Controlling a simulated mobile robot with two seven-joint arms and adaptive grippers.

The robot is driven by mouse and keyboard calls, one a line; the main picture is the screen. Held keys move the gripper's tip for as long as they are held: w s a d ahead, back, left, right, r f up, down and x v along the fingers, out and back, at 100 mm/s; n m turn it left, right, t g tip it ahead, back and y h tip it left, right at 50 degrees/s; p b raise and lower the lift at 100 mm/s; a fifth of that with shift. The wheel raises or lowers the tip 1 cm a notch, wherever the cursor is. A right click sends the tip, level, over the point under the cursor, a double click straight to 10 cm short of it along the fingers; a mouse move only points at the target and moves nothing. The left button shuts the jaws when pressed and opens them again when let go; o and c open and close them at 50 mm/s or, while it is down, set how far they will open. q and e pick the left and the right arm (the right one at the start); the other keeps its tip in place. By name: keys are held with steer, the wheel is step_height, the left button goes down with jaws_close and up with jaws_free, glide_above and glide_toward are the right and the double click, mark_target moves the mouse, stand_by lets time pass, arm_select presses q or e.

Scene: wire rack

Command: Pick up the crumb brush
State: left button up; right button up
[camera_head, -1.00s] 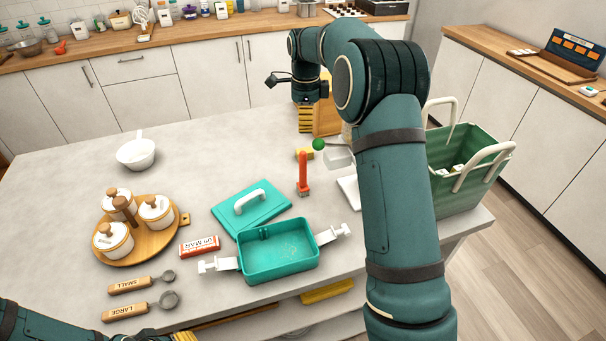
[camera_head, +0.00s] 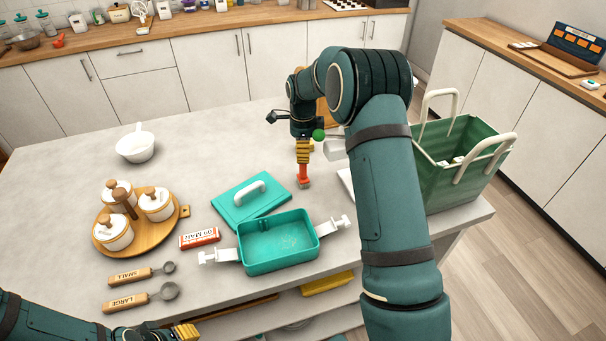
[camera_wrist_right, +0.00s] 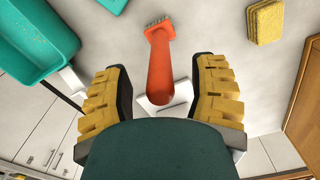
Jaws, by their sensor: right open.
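The crumb brush (camera_head: 304,178) has an orange-red handle and grey bristles and stands on the table beyond the teal box's right side. In the right wrist view the brush (camera_wrist_right: 161,65) points up between my fingers, its handle end near the palm. My right gripper (camera_head: 304,152) is open around the upper handle; in the wrist view both yellow fingers (camera_wrist_right: 160,90) stand apart from the handle with gaps on each side. In the head view the gripper hides the top of the handle. My left gripper (camera_head: 188,333) is at the bottom edge, only partly visible, away from the brush.
A teal box (camera_head: 279,258) with open white latches and its lid (camera_head: 226,209) lie nearby. A yellow sponge (camera_wrist_right: 264,22) lies beside the brush. A green basket (camera_head: 440,180) stands at the right. A jar tray (camera_head: 150,238), measuring scoops (camera_head: 143,297) and a white bowl (camera_head: 136,150) are at the left.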

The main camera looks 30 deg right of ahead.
steer(key=shift+f, duration=0.6)
jaws_close()
steer(key=shift+r, duration=0.15)
